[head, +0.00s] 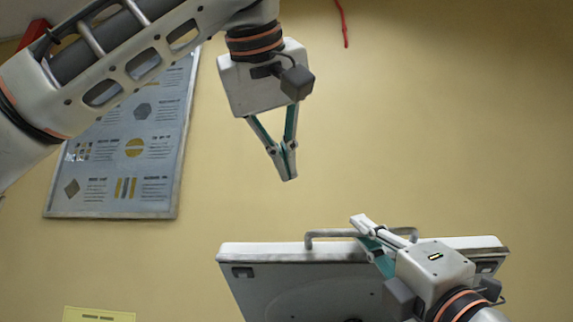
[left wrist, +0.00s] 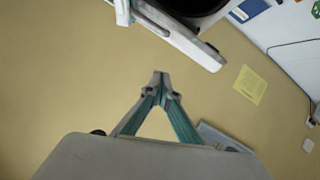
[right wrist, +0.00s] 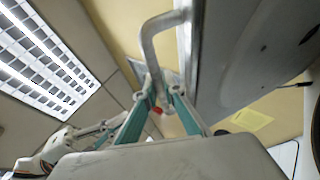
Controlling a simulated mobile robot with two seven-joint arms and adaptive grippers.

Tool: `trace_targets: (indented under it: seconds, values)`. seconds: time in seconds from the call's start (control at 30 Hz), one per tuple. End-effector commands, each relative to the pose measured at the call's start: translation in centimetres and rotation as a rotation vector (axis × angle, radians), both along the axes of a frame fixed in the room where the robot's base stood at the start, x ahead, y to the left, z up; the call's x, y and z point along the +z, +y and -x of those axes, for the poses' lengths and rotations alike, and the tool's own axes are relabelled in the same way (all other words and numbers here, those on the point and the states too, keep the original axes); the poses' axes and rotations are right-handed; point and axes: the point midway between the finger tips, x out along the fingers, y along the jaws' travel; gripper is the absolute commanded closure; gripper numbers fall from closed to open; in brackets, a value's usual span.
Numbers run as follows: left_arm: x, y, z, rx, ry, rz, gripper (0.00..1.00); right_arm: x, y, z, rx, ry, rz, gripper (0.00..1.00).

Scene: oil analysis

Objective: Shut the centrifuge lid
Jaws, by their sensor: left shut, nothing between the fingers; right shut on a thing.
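The centrifuge lid (head: 300,285) stands raised in the lower middle of the head view, its grey underside facing me. A grey bar handle (head: 325,234) runs along its top edge. My right gripper (head: 366,230) is shut on the handle; the right wrist view also shows the handle (right wrist: 150,45) running down to the fingertips, beside the lid (right wrist: 250,60). My left gripper (head: 288,178) is shut and empty, in the air above the lid and apart from it. The left wrist view shows its fingers (left wrist: 161,76) meeting at the tips. The centrifuge body is not visible in the head view.
A framed poster (head: 140,140) hangs on the yellow wall behind my left arm. A yellow note (head: 98,314) is at the lower left, and a red cord (head: 342,22) hangs at the top. The space right of my left gripper is free.

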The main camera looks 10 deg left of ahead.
Motion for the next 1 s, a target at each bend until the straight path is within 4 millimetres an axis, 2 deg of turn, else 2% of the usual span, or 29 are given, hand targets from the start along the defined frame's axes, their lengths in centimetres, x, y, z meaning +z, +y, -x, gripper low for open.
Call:
trace_targets:
  seconds: [0.2,0.37,0.7,1.0]
  values:
    - [-2.4,-0.5,-3.9,-0.003,0.006,0.0,1.0,-0.1,0.0,-0.1,-0.001,0.001,0.001,1.0]
    - [-3.8,-0.7,-6.4,-0.003,0.003,0.0,1.0,-0.1,0.0,-0.1,-0.001,0.001,0.001,1.0]
    - [-6.8,-1.9,-5.2,-0.002,0.0,0.0,1.0,-0.1,0.0,-0.1,-0.001,0.002,0.002,1.0]
    - [-7.0,-2.0,-5.1,-0.002,-0.001,0.001,1.0,-0.1,0.0,-0.1,-0.001,0.003,0.001,1.0]
